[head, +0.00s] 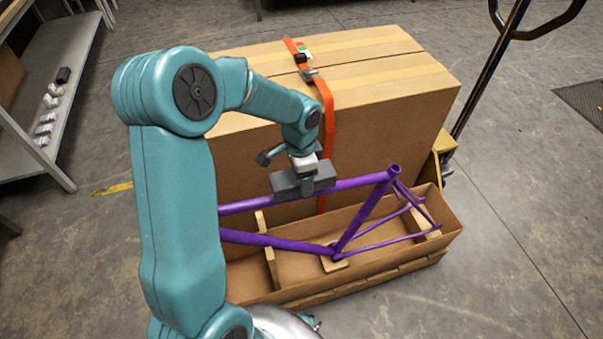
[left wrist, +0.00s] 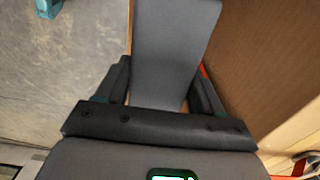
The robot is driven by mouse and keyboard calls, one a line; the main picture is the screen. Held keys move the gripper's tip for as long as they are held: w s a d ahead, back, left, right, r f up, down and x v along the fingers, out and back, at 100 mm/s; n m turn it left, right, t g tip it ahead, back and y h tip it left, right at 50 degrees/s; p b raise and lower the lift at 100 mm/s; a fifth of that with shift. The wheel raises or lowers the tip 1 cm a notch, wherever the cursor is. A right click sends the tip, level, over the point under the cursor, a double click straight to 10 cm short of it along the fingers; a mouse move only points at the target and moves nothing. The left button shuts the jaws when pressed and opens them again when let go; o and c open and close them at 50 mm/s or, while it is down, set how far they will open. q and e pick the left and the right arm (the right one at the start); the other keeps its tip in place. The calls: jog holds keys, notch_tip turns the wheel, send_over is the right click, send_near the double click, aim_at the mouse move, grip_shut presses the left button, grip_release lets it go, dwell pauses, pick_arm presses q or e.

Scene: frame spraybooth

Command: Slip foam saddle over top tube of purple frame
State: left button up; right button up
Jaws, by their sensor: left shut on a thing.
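The purple frame (head: 352,225) lies in an open cardboard tray, its top tube (head: 356,182) running along the upper side. The dark grey foam saddle (head: 318,183) is at the middle of the top tube and hides a stretch of it; I cannot tell how far it sits over the tube. My left gripper (head: 304,172) is shut on the saddle from above. In the left wrist view the saddle (left wrist: 176,45) is a grey slab between the dark fingers (left wrist: 163,88), and no tube shows there. My right gripper is not in view.
The open tray (head: 385,262) has wooden supports under the frame. A large closed carton (head: 390,90) with an orange strap (head: 327,110) stands right behind it. A shelf (head: 60,125) is at the left. Concrete floor (head: 530,230) is clear at the right.

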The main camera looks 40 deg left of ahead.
pick_arm(q)
jog(key=shift+f+b, duration=0.55)
jog(key=shift+f, duration=0.35)
jog(key=shift+f+b, duration=1.15)
jog(key=shift+f, duration=0.4)
jog(key=o, duration=1.1)
jog(key=shift+r, duration=0.1)
notch_tip(320, 180, up, 16)
jog(key=p, duration=0.2)
jog(key=shift+s+p, duration=0.15)
jog(key=shift+p, duration=0.25)
